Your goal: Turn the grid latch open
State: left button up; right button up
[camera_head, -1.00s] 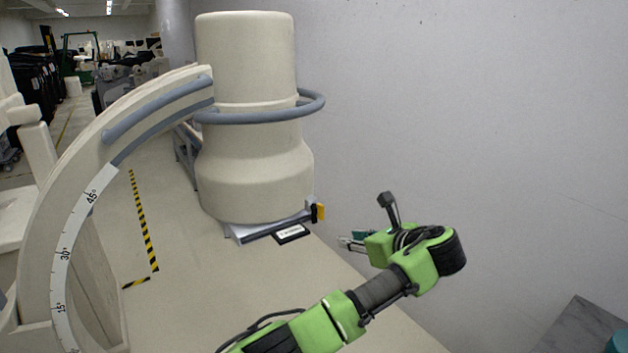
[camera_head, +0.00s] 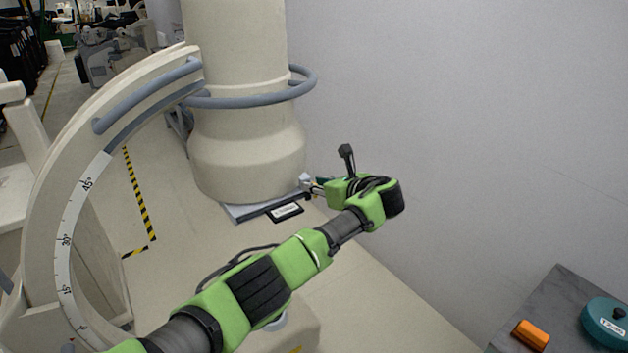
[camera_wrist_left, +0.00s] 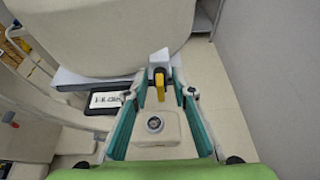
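The latch is a small yellow lever (camera_wrist_left: 160,86) on a grey block (camera_wrist_left: 159,60) at the edge of the grey tray (camera_head: 240,214) under the big cream column (camera_head: 245,150). In the left wrist view the lever hangs between the fingertips of my left gripper (camera_wrist_left: 159,90). The teal fingers are spread, with a gap on both sides of the lever; I see no clear contact. In the head view my left gripper (camera_head: 311,187) reaches the tray's right corner and mostly hides the lever. My right gripper is not in view.
A dark label plate (camera_head: 285,212) sits at the tray's front edge. A grey ring handle (camera_head: 245,101) circles the column, and a curved angle scale (camera_head: 72,230) stands left. A plain wall is close on the right. An orange block (camera_head: 530,335) and teal disc (camera_head: 606,322) lie at lower right.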

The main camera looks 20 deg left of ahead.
pick_arm(q)
jog(key=shift+w+a+f, duration=0.15)
jog(key=shift+w+a, duration=0.05)
jog(key=shift+a, duration=0.1)
jog(key=shift+w+a, duration=0.1)
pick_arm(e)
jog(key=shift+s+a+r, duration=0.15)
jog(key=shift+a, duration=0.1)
pick_arm(q)
jog(key=shift+f, duration=0.1)
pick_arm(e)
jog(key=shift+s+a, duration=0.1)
pick_arm(q)
grip_shut()
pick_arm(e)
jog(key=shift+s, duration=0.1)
